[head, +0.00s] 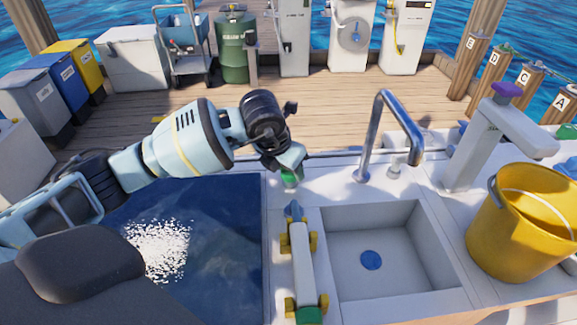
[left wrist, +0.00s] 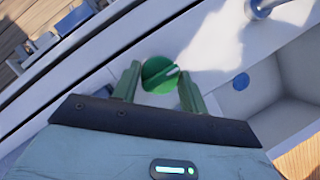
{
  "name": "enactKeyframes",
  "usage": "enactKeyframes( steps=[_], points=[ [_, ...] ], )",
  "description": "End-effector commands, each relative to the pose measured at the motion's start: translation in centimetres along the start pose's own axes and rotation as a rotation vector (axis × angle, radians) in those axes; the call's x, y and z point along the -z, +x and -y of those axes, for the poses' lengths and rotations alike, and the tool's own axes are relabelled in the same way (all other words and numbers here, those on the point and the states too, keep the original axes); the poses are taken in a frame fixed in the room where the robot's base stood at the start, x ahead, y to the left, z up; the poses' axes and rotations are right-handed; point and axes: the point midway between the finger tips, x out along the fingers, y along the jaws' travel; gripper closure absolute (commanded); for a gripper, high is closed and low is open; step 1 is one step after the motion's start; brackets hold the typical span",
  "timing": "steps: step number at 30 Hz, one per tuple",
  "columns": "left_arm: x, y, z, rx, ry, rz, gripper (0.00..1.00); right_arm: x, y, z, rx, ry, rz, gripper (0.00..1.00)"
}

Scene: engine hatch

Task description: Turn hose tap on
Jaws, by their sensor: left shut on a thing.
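The green round tap knob (head: 291,178) sits on the white counter, left of the sink's metal faucet. In the left wrist view the green knob (left wrist: 160,74) has a pale line across its face and lies between my two green fingers. My left gripper (left wrist: 160,84) is shut on this knob, reaching down to it from the left and above. In the head view my left gripper (head: 289,167) partly covers the knob. A white spray wand (head: 301,262) with yellow brackets and a green end lies along the counter, just in front of the knob. My right gripper is not in view.
The curved metal faucet (head: 376,130) stands right of my gripper, behind the sink (head: 398,225). A white pump with a purple knob (head: 507,90) and a yellow bucket (head: 520,235) stand further right. Dark blue water with white specks (head: 162,250) lies left of the counter.

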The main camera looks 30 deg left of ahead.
Motion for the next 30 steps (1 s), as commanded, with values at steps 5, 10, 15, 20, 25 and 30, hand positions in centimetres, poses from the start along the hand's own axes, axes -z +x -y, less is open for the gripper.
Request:
enactKeyframes(
  steps=[5, 10, 15, 20, 25, 30],
  points=[
    [-0.1, -0.1, -0.1, 0.000, -0.002, 0.003, 0.49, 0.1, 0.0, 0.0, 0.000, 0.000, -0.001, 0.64],
    [-0.1, -0.1, 0.0, 0.000, -0.001, 0.002, 0.35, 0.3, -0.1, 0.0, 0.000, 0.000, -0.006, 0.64],
    [0.0, 0.0, 0.0, 0.000, 0.000, 0.001, 0.35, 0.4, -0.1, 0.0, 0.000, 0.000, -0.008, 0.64],
    [-0.1, -0.8, 0.0, 0.001, 0.000, 0.002, 0.35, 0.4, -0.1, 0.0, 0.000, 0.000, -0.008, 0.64],
    [-0.1, -3.3, 0.0, 0.000, 0.001, 0.005, 0.35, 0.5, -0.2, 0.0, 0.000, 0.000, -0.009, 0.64],
    [-0.1, -6.0, -0.1, 0.000, 0.001, 0.005, 0.35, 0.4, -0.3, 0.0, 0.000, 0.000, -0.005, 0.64]
  ],
)
